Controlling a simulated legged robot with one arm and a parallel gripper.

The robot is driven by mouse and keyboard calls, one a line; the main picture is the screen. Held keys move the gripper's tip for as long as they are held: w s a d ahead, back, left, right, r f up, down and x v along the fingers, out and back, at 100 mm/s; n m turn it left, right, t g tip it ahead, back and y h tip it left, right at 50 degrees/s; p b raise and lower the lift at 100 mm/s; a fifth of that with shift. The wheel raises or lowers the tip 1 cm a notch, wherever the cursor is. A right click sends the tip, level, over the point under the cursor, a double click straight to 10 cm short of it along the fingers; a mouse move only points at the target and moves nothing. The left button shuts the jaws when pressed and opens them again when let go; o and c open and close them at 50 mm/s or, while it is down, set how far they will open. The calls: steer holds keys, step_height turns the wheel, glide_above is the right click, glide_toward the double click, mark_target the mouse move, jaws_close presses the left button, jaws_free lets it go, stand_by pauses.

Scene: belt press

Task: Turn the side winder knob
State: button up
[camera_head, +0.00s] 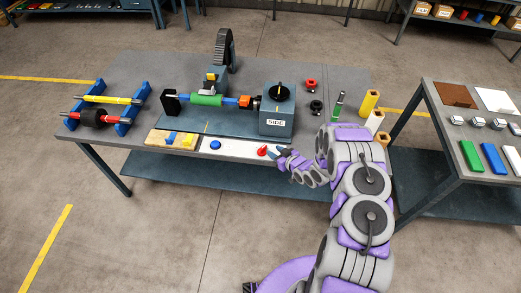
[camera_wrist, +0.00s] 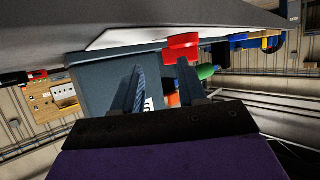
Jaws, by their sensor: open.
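The dark grey box labelled SIDE (camera_head: 277,116) stands at the right end of the roller press on the table. A black knob (camera_head: 278,91) with a light mark sits on its top. My gripper (camera_head: 281,153) is low at the table's front edge, in front of the box and apart from the black knob. It is just right of a red knob (camera_head: 262,151) on a white panel. In the tilted wrist view my open, empty gripper (camera_wrist: 160,82) shows the SIDE box (camera_wrist: 105,88) beyond its fingers and the red knob (camera_wrist: 182,46) beside them. I cannot make out the black knob there.
A green roller (camera_head: 207,99) lies left of the box. A blue button (camera_head: 215,145) sits on the white panel (camera_head: 235,151). Red and black knobs (camera_head: 316,106) and yellow cylinders (camera_head: 369,101) stand right of the box. A second table (camera_head: 440,108) is at right.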

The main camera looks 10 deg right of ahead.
steer(key=d, duration=0.1)
steer(key=s+d, duration=0.1)
steer(key=shift+s+d+r, duration=0.3)
steer(key=shift+s+d, duration=0.05)
steer(key=shift+d, duration=0.05)
steer(key=shift+s+r, duration=0.1)
steer(key=shift+s, duration=0.05)
steer(key=b+v, duration=0.2)
steer(key=v, duration=1.1)
stand_by(0.6)
